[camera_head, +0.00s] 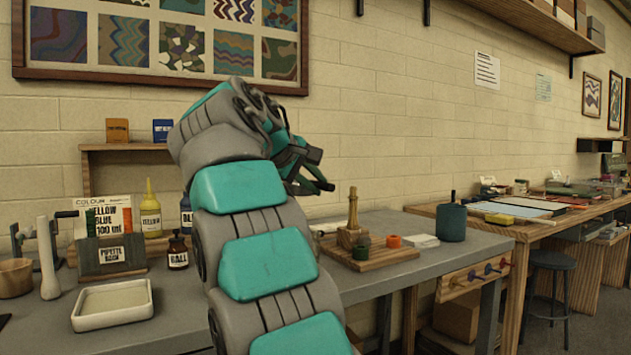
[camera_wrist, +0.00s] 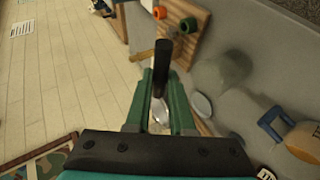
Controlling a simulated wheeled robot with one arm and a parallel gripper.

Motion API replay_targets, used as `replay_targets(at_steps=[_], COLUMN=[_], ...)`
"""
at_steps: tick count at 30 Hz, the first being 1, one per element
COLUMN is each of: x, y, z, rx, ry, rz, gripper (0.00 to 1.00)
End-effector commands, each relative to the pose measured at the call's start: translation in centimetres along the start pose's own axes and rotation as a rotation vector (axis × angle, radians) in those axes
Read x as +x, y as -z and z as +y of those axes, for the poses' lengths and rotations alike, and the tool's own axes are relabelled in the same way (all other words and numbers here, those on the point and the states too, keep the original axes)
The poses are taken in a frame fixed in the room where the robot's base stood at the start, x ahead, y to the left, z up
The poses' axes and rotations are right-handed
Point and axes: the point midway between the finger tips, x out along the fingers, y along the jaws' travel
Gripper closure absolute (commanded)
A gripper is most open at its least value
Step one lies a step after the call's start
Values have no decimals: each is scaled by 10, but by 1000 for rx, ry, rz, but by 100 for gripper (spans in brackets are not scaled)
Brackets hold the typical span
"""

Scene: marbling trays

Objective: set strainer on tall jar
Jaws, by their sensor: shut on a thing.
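My gripper (camera_wrist: 162,82) is shut on a slim dark handle (camera_wrist: 162,58) in the wrist view. A small shiny oval metal part (camera_wrist: 160,113) shows between the fingers; it looks like part of the strainer, but its shape is mostly hidden. In the head view, my gripper (camera_head: 312,172) is raised above the grey table, and what it holds cannot be made out. A pale, greenish, see-through round shape (camera_wrist: 235,68) stands on the table to the right of the fingers in the wrist view. It may be the tall jar, apart from the gripper; my arm hides that area in the head view.
A wooden board (camera_head: 372,257) bears a wooden stand (camera_head: 352,237), an orange ring (camera_head: 393,241) and a green ring (camera_head: 363,240). A dark teal pot (camera_head: 452,222) stands right. Bottles (camera_head: 178,250) and a white tray (camera_head: 113,304) stand left. The wall is behind.

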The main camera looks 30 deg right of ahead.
Motion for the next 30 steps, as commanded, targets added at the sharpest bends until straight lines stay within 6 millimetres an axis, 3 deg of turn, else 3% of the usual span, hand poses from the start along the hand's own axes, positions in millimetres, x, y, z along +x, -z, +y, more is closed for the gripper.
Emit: replay_targets(at_steps=[30], x=[34], y=[-15], z=[-55], rx=[2], ry=[-1], rz=[0], gripper=[100])
